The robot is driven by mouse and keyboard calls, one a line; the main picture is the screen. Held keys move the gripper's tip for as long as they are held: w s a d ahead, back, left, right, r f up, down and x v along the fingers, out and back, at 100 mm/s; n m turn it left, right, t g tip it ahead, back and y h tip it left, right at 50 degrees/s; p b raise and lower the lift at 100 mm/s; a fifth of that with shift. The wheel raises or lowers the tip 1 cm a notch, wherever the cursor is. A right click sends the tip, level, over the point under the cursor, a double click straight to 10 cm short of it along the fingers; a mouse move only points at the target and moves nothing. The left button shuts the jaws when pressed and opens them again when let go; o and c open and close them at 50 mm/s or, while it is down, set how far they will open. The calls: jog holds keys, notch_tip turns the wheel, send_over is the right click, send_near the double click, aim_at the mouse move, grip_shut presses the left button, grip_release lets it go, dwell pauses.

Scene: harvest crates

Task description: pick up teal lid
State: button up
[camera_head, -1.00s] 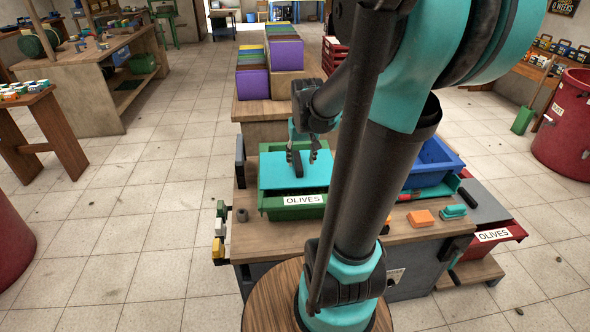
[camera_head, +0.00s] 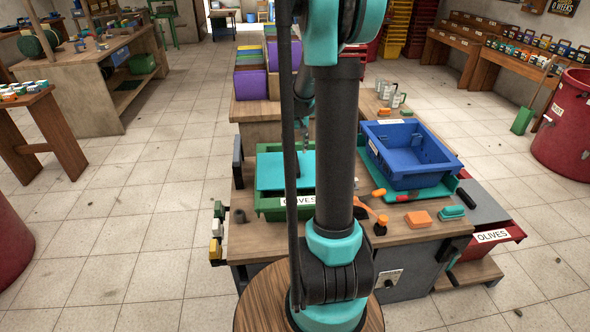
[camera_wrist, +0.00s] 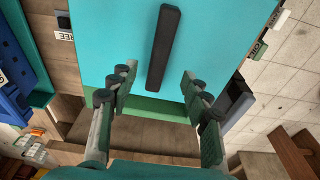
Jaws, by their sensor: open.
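The teal lid (camera_head: 271,172) lies on the green crate (camera_head: 272,212) marked OLIVES on the wooden workbench. It fills the upper middle of the wrist view (camera_wrist: 110,40), with a dark bar handle (camera_wrist: 164,45) across its middle. My gripper (camera_wrist: 160,76) is open, its two fingers apart on either side of the handle's near end. The wrist view does not show clearly how far the fingers are above the lid. In the head view my own arm hides most of the gripper and the lid's right part.
A blue crate (camera_head: 381,160) stands on a green tray at the right of the bench. An orange block (camera_head: 418,218) and a teal-topped brush (camera_head: 452,213) lie near the front edge. Purple crates (camera_head: 251,84) stand behind.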

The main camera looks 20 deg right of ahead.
aim_at(295, 160)
jog(key=shift+w+d+f, duration=0.1)
jog(key=shift+w+f, duration=0.1)
jog(key=shift+f, duration=1.65)
jog(key=shift+w+d+f, duration=0.1)
jog(key=shift+w+f, duration=0.05)
jog(key=shift+f, duration=1.65)
jog(key=shift+c, duration=0.4)
grip_shut()
